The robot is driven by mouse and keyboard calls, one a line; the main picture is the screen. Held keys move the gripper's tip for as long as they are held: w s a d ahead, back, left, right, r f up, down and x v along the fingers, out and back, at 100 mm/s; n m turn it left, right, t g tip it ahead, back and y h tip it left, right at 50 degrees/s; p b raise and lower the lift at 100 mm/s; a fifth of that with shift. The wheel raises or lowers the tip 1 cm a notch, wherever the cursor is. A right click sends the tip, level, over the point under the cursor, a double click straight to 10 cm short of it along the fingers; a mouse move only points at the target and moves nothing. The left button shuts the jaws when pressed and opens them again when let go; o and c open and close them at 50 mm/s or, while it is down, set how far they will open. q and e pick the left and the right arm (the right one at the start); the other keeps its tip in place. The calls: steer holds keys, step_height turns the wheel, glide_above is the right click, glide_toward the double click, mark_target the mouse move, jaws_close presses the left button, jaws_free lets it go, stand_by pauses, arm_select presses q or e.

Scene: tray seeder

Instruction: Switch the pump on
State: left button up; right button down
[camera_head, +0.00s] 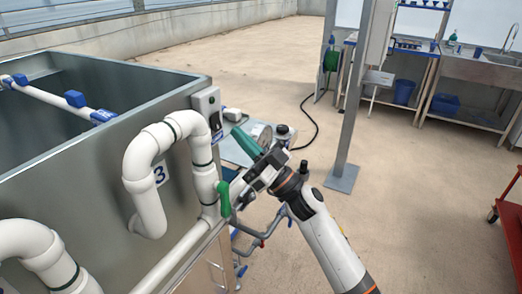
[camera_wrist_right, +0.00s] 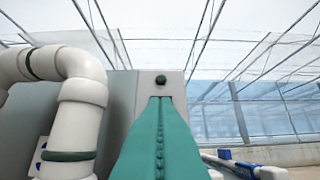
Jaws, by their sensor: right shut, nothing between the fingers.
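The pump's switch box (camera_head: 207,108) is a small grey box on the corner of the metal tank. In the right wrist view, the box (camera_wrist_right: 174,84) shows one round dark green button (camera_wrist_right: 160,79) near its top, just beyond my fingertips. My right gripper (camera_head: 236,131) has green fingers, shut and empty, pointing up and left toward the box. In the right wrist view the shut fingers (camera_wrist_right: 160,99) cover the lower part of the box. A gap shows between fingertips and box in the head view. My left gripper is not in view.
Thick white pipes (camera_head: 151,160) bend over the tank wall (camera_head: 90,170) close left of my gripper. A green valve handle (camera_head: 223,198) sits below. A metal post (camera_head: 352,110) stands to the right; open floor (camera_head: 430,190) lies beyond.

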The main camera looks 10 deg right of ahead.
mark_target(218, 124)
steer(key=shift+w+a+f, duration=0.2)
steer(key=shift+w+a, duration=0.25)
steer(key=shift+a, duration=0.2)
steer(key=shift+w+a+f, duration=0.15)
steer(key=shift+w+a, duration=0.3)
steer(key=shift+a, duration=0.15)
